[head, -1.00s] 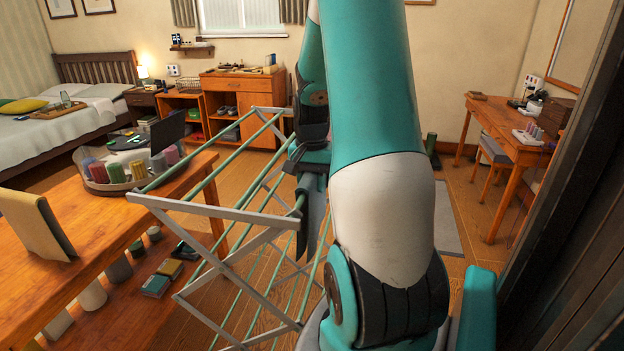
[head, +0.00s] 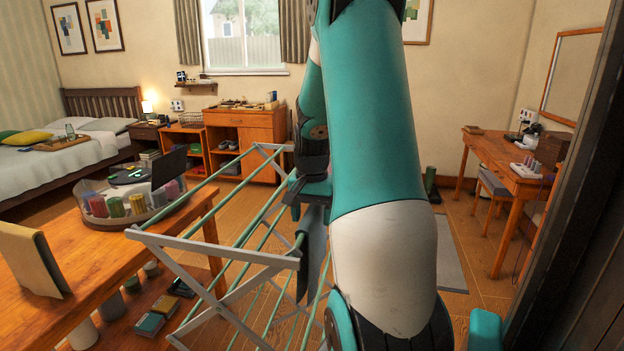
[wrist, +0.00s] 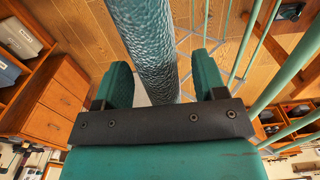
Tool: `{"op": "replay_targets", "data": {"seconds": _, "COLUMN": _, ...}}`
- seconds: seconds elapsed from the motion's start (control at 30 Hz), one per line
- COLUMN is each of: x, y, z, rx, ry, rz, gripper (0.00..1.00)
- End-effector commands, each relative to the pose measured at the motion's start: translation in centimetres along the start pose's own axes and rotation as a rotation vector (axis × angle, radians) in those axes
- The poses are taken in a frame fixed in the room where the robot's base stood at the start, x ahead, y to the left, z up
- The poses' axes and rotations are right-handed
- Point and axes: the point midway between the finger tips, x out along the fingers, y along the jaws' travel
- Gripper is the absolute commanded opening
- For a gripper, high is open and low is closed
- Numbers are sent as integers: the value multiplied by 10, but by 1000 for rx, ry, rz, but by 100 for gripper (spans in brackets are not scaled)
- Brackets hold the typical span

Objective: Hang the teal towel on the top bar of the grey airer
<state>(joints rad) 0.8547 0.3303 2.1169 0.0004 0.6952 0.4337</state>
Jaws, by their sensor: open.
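The teal towel (head: 313,250) hangs as a dark, narrow strip at the right side of the grey airer (head: 215,250), beside the end of a green bar. My arm hides part of this, and I cannot tell whether the bar bears the towel. My gripper (head: 314,190) is just above the towel, pointing down. In the wrist view the towel (wrist: 152,40) shows as a textured teal roll-like fold running between the two fingers of my gripper (wrist: 163,75). The fingers are open, with a visible gap on the towel's right side.
A wooden table (head: 90,245) with a round tray (head: 130,217) of coloured cylinders stands close on the airer's left. A wooden cabinet (head: 247,140) is behind the airer. A desk (head: 500,175) stands at the right. A dark panel (head: 575,230) edges the near right.

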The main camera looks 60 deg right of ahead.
Motion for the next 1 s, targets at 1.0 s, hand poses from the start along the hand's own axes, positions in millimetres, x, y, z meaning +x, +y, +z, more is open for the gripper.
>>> {"op": "replay_targets", "data": {"seconds": 1.0, "x": -158, "y": 0, "z": 0, "rx": 0, "ry": 1, "rz": 0, "gripper": 65}}
